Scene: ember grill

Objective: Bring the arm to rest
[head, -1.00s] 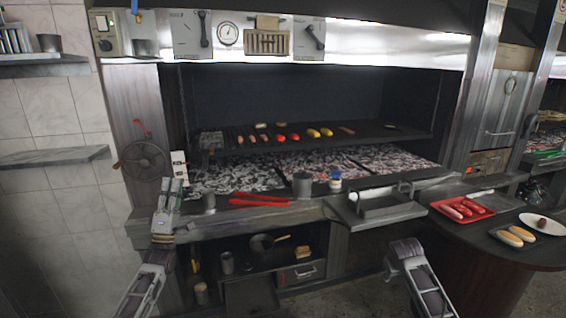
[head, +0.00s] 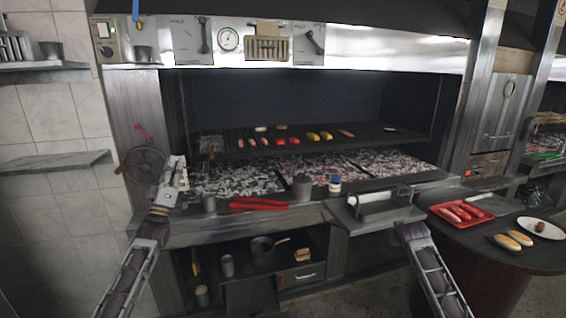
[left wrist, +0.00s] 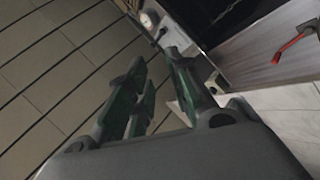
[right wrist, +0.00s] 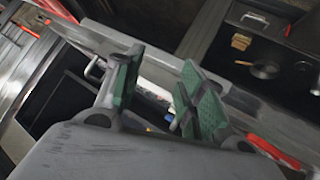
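My left gripper (head: 178,170) is raised in front of the left end of the grill, near the handwheel (head: 143,165). In the left wrist view its green-padded fingers (left wrist: 155,62) stand apart with nothing between them. My right arm (head: 412,235) comes up from the lower right towards the metal tray (head: 345,215) at the grill's front ledge. Its fingers are hard to make out in the head view. In the right wrist view the right gripper (right wrist: 162,65) has its green-padded fingers apart, with nothing held.
Red tongs (head: 258,203), a metal cup (head: 301,187) and a small jar (head: 335,184) stand along the ledge. Food lies on the rack (head: 375,140) over the coals. A pan (head: 262,246) sits below.

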